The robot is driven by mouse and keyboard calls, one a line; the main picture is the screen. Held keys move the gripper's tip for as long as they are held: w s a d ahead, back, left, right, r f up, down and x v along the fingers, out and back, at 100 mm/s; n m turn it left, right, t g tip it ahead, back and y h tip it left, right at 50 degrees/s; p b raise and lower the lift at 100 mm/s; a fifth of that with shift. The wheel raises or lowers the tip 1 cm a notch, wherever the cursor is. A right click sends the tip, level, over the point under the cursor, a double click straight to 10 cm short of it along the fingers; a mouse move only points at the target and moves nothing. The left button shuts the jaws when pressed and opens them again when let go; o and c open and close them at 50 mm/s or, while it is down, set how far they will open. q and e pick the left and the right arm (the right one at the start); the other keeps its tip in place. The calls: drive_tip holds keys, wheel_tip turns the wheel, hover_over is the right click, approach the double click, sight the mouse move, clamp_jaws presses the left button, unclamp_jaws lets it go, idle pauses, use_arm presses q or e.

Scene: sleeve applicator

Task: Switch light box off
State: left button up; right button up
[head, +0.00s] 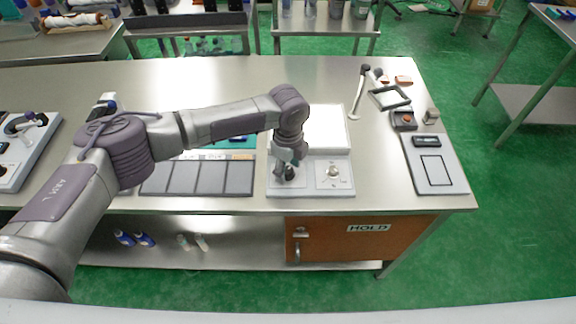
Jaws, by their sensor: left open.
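The light box (341,146) stands on the steel table, right of the picture's middle. Its upper panel is bright white. Its lower front part is pale grey, with a round knob (333,173) on a small plate at the right. My left arm comes in from the left and bends down over the box. My left gripper (287,173) is open, pointing down over the left part of the box front, left of the knob. A dark part shows at its fingertips; whether they touch it I cannot tell. The gripper hides what lies under it. My right gripper is not in view.
A dark sectioned tray (197,179) lies left of the box. To the right are a stand with a framed lens (390,97), a box with an orange button (405,120) and a grey board (433,170). A "HOLD" cabinet (340,240) is under the table.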

use_arm(q)
clamp_jaws()
drive_tip(key=shift+r, duration=0.1)
drive_tip(key=shift+r+n+p, duration=0.1)
drive_tip(key=shift+n+p, duration=1.05)
drive_tip(key=shift+n, duration=0.35)
drive_tip(key=n+p, duration=0.2)
drive_tip(key=n, duration=0.1)
drive_tip(key=n+p, duration=0.3)
drive_tip(key=n, duration=0.1)
drive_tip(key=shift+n, duration=0.4)
drive_tip(key=shift+n+p, duration=0.95)
drive_tip(key=shift+n, duration=0.65)
